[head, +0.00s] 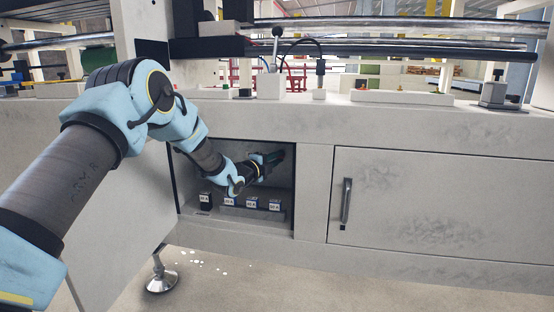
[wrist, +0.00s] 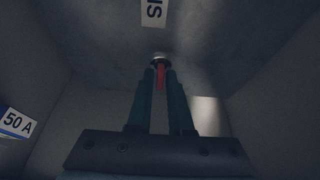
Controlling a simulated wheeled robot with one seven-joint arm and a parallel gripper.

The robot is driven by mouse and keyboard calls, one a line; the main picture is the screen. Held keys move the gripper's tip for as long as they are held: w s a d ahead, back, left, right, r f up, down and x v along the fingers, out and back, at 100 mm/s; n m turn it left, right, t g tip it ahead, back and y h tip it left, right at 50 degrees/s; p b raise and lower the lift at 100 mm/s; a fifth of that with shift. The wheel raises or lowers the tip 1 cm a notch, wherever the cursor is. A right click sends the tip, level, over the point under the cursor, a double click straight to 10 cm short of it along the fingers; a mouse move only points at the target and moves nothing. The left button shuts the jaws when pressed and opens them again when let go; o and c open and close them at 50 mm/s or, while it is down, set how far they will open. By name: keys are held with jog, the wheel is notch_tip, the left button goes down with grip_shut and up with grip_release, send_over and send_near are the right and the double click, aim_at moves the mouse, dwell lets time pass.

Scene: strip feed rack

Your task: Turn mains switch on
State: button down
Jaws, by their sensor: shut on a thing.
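My gripper (wrist: 160,70) is inside the open compartment (head: 313,200) of the machine's front. In the wrist view its two teal fingers are closed around a small red lever, which looks like the mains switch (wrist: 160,77). The lever stands out from a round silver base on the grey compartment surface. Its tip lies between the fingertips and is partly covered by them. In the head view my gripper (head: 273,157) reaches toward the right inner side, and the switch is hidden there. I cannot tell the switch's position.
Several small dark blocks with white-and-blue labels (head: 252,202) stand in a row low in the compartment. One labelled 50 A (wrist: 16,123) shows at the wrist view's left. A partly cut-off white label (wrist: 154,12) is above the lever. A closed door with a handle (head: 346,201) is to the right.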

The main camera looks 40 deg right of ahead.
jog(key=shift+f, duration=0.1)
dwell(0.3)
jog(key=n, duration=0.1)
jog(key=n+h+b, duration=0.1)
jog(key=n, duration=0.1)
jog(key=shift+f+n+t, duration=0.2)
jog(key=shift+n+t, duration=0.1)
jog(key=shift+s+d+f+n+t+b, duration=0.1)
jog(key=shift+n+t+b, duration=0.3)
jog(key=shift+n+t, duration=1.9)
jog(key=shift+s+r+n+t+b, duration=0.1)
jog(key=shift+n+t+b, duration=0.35)
jog(key=shift+n, duration=3.5)
jog(key=shift+d+f+n+t+b, duration=0.1)
jog(key=shift+n+t+b, duration=0.25)
jog(key=shift+n+t, duration=1.95)
jog(key=shift+n+g, duration=0.85)
jog(key=shift+n, duration=0.2)
jog(key=c, duration=1)
grip_release()
jog(key=shift+o, duration=0.2)
